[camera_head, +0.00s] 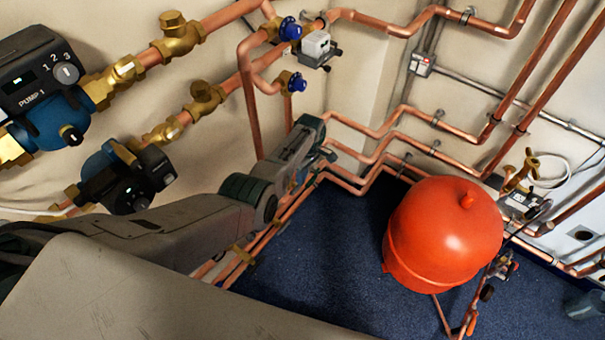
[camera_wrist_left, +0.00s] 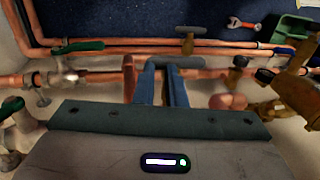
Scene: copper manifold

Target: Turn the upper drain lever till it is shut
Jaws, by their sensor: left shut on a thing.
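My left gripper (camera_head: 322,158) reaches the copper pipes by the wall in the head view, where its tips are small and partly hidden. In the left wrist view, its two blue fingers (camera_wrist_left: 165,72) are closed around a dull grey lever (camera_wrist_left: 186,62) at the pipe run. The lever looks roughly in line with the pipe there, and its valve body is mostly hidden behind the fingers. I take this to be the drain lever. A green-handled lever valve (camera_wrist_left: 82,47) stands to the left, apart from the fingers. My right gripper is not in view.
A brass T-shaped valve (camera_wrist_left: 186,40) stands beyond the fingers, with brass fittings (camera_wrist_left: 238,70) to the right. A green box (camera_wrist_left: 292,28) and a wrench (camera_wrist_left: 243,24) lie on the blue floor. A red tank (camera_head: 445,235) stands right of my arm, with carpet between.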

